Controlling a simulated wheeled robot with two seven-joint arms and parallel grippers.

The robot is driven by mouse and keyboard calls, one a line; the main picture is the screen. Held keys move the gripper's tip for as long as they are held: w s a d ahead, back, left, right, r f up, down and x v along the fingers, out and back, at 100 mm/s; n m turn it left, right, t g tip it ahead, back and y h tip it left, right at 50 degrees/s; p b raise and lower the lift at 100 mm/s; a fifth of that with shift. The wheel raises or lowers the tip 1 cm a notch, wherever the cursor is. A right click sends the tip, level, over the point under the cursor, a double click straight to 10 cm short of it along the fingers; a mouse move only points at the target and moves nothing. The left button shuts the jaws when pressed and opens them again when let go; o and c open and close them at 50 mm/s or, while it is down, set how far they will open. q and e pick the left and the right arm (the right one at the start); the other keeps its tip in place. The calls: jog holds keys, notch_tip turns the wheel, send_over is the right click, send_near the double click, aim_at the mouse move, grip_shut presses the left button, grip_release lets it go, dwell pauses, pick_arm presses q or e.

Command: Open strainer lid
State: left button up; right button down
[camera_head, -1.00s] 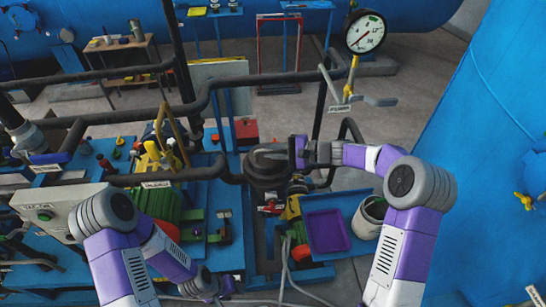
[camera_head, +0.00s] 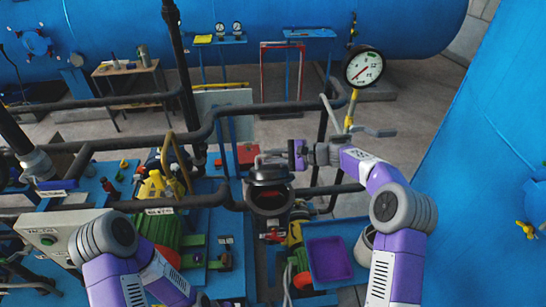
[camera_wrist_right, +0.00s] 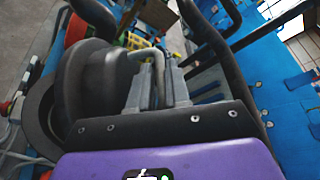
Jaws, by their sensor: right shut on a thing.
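The strainer (camera_head: 270,211) is a dark round pot on the pipework in the middle of the head view. Its dark lid (camera_head: 270,174) is raised and tilted back above it, and the round opening shows below. My right gripper (camera_head: 284,160) is shut on the lid's handle (camera_head: 264,158). In the right wrist view the gripper fingers (camera_wrist_right: 160,82) close around the pale bent handle (camera_wrist_right: 152,56), with the lid (camera_wrist_right: 92,82) at the left. My left arm is at the lower left; its gripper is out of the picture.
Dark pipes (camera_head: 120,210) run on the left and behind the strainer. A pressure gauge (camera_head: 364,67) stands at the back right. A purple tray (camera_head: 329,259) and a pale bucket (camera_head: 364,247) are right of the strainer. A large blue vessel (camera_head: 480,150) bounds the right side.

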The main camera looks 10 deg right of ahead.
jog(key=shift+d+f, duration=0.1)
jog(key=c, duration=1.2)
grip_release()
jog(key=shift+o, duration=0.2)
jog(key=shift+s, duration=0.1)
jog(key=shift+d, duration=0.15)
